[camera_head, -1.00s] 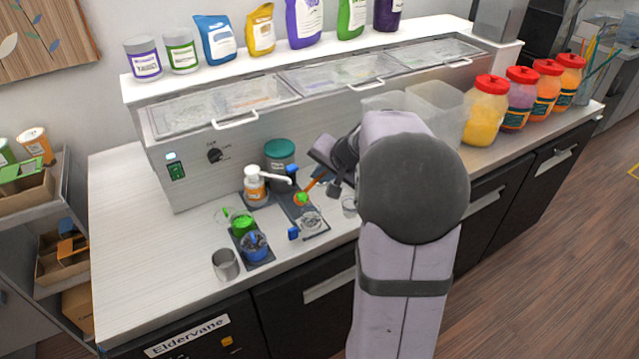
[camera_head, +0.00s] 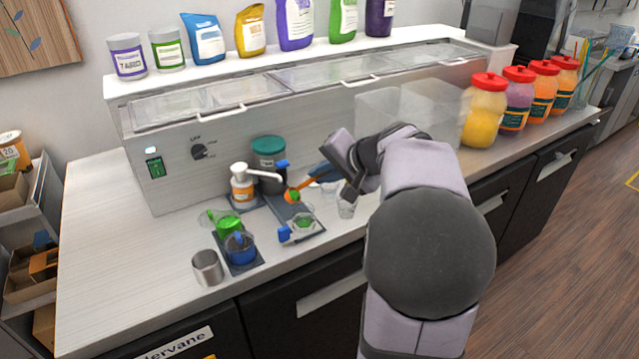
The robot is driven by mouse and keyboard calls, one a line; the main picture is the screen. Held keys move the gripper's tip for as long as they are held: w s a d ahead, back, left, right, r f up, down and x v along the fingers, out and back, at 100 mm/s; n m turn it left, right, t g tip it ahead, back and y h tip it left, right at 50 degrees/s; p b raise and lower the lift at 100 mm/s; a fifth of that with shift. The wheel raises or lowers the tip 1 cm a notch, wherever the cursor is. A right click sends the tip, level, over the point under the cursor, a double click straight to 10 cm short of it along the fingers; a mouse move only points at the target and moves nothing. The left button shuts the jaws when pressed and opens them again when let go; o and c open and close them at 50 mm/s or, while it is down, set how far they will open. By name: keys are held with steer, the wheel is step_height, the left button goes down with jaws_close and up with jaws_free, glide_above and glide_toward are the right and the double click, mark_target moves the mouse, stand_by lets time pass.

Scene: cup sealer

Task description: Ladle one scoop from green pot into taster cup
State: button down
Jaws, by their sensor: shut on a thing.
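My gripper (camera_head: 325,171) is shut on the orange handle of a ladle (camera_head: 308,182), which slants down to the left. Its small bowl, with green in it or on it, hangs over the back part of a dark stand. A clear cup, apparently the taster cup (camera_head: 302,223), sits at the front of that stand between blue parts and shows green inside. The ladle bowl is behind and slightly left of this cup. The green pot (camera_head: 230,224), a clear pot of bright green liquid, stands left on a dark tray. My arm hides the counter at right.
A blue pot (camera_head: 240,247) and metal cup (camera_head: 208,268) stand front left. A white pump bottle (camera_head: 243,188) and teal-lidded jar (camera_head: 269,155) stand behind. A small clear cup (camera_head: 347,207) stands right of the stand. The left counter is clear.

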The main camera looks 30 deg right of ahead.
steer(key=f+t+y+b, duration=0.1)
steer(key=b, duration=0.6)
steer(key=s+d+f+m+t+y+b, duration=0.1)
steer(key=f+t+b, duration=0.1)
steer(key=b, duration=0.5)
steer(key=s+d+f+m+t+y+b, duration=0.1)
steer(key=t+b, duration=0.1)
steer(key=b, duration=0.5)
steer(key=shift+s+f, duration=0.2)
steer(key=shift+f, duration=0.15)
steer(key=shift+t+b, duration=0.4)
steer(key=shift+b, duration=0.05)
steer(key=shift+r+p, duration=0.2)
steer(key=shift+p, duration=0.1)
